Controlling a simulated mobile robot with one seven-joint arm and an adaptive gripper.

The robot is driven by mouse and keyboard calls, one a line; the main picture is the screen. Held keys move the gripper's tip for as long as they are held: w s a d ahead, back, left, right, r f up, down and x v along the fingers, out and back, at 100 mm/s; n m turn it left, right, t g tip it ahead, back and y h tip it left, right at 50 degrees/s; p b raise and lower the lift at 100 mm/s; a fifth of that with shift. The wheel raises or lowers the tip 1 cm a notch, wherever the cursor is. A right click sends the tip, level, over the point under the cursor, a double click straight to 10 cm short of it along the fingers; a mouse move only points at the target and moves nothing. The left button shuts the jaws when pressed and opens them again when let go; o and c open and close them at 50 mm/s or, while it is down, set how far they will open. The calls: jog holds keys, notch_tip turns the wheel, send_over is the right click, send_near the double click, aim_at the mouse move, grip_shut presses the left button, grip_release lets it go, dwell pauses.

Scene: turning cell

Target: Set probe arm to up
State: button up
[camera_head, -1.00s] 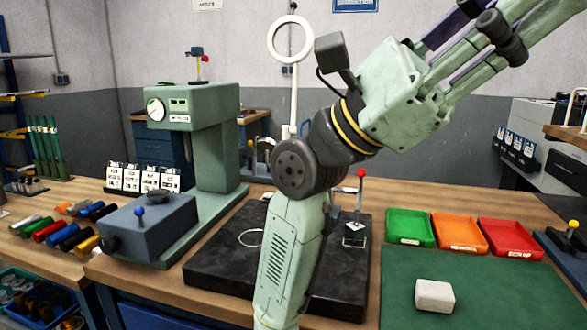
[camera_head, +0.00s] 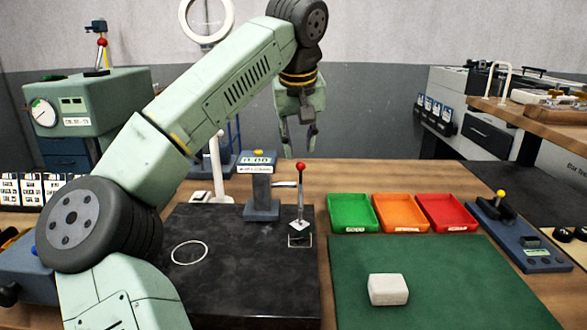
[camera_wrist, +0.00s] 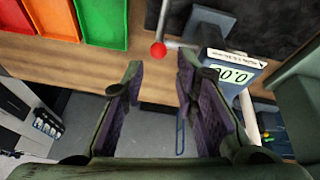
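A thin lever with a red ball knob (camera_head: 300,167) stands roughly upright from a small fixture on the black surface plate (camera_head: 250,300). I take it to be the probe arm; no label confirms this. The red knob (camera_wrist: 158,50) also shows in the wrist view, just beyond the fingertips. Beside the lever is a grey stand with a digital display (camera_head: 257,160); the display also shows in the wrist view (camera_wrist: 232,72). My gripper (camera_head: 299,145) hangs above and behind the knob. In the wrist view my gripper (camera_wrist: 161,72) is open, with nothing between its fingers.
Green (camera_head: 352,212), orange (camera_head: 400,212) and red (camera_head: 447,212) trays stand right of the plate. A whitish block (camera_head: 388,289) lies on the green mat (camera_head: 455,290). A ring-topped white stand (camera_head: 216,165) is behind the plate. A green machine (camera_head: 100,100) stands left.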

aim_at(300, 164)
jog(key=p+x, duration=0.1)
jog(key=x, duration=0.8)
jog(key=shift+w+d+f+p, duration=0.1)
jog(key=shift+d+f+p, duration=0.1)
jog(key=shift+p, duration=0.1)
jog(key=shift+a, duration=0.1)
grip_shut()
